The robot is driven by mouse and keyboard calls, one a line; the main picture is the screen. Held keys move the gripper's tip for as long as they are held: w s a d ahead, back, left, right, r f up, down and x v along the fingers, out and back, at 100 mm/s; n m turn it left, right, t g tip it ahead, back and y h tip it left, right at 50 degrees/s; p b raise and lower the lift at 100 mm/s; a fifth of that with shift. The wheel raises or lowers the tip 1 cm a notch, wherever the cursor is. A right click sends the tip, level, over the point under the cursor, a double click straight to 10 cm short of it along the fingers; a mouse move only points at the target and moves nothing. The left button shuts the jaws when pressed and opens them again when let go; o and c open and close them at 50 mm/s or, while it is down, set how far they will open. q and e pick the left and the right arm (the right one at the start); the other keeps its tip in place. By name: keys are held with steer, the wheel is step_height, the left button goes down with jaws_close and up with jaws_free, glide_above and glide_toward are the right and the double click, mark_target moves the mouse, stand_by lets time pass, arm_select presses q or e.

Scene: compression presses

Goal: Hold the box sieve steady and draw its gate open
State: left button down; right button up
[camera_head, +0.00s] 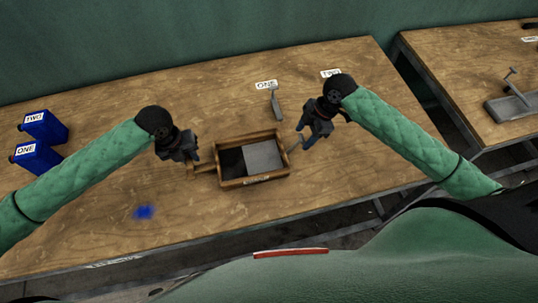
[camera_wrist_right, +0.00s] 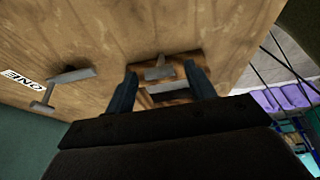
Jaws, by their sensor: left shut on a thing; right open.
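The box sieve (camera_head: 222,182) is an open wooden frame on the table, with a dark left part and a light grey plate, seemingly its gate (camera_head: 263,156), on the right. My left gripper (camera_head: 194,164) is shut on the wooden handle at the sieve's left end. My right gripper (camera_head: 301,142) is open just right of the sieve. In the right wrist view, a grey T-shaped gate handle (camera_wrist_right: 158,72) shows between the fingers (camera_wrist_right: 162,85), with a gap on both sides. The sieve's end (camera_wrist_right: 170,98) is partly hidden there by the gripper.
A grey T-handled tool (camera_head: 276,104) lies by the ONE label (camera_head: 266,85); a TWO label (camera_head: 331,73) is behind my right arm. Two blue containers (camera_head: 38,155) stand at the left, and a blue patch (camera_head: 144,212) marks the front. Another table (camera_head: 480,70) is at right.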

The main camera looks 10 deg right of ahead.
mark_target(299, 142)
steer(key=shift+x, duration=2)
steer(key=c, duration=1.1)
